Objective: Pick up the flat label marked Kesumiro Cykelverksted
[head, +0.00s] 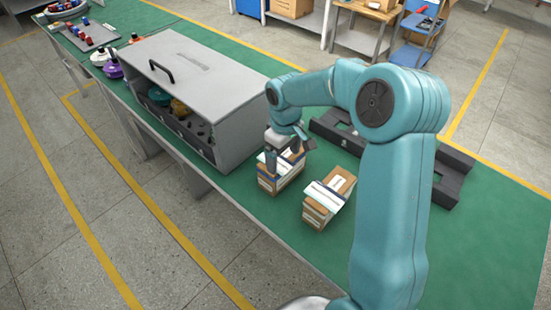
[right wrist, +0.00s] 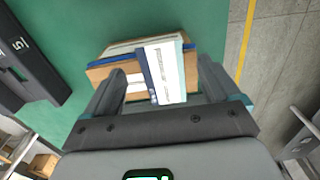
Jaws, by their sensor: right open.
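My right gripper (head: 287,157) is open above a small brown cardboard box (head: 291,180) on the green bench. White flat labels (head: 266,172) show on this box, partly hidden by the gripper. In the right wrist view, a white label with a blue edge (right wrist: 166,72) lies over the box (right wrist: 97,72), between the open fingers of my right gripper (right wrist: 161,70). Its print is too small to read, so I cannot tell if it says Kesumiro Cykelverksted. A second box with white labels (head: 325,195) stands to the right. My left gripper is not in view.
A grey metal case (head: 195,70) with a handle stands close on the left, with coloured parts inside. A black slotted fixture (head: 450,172) lies behind the right arm. The green bench top (head: 485,235) is clear at the right front.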

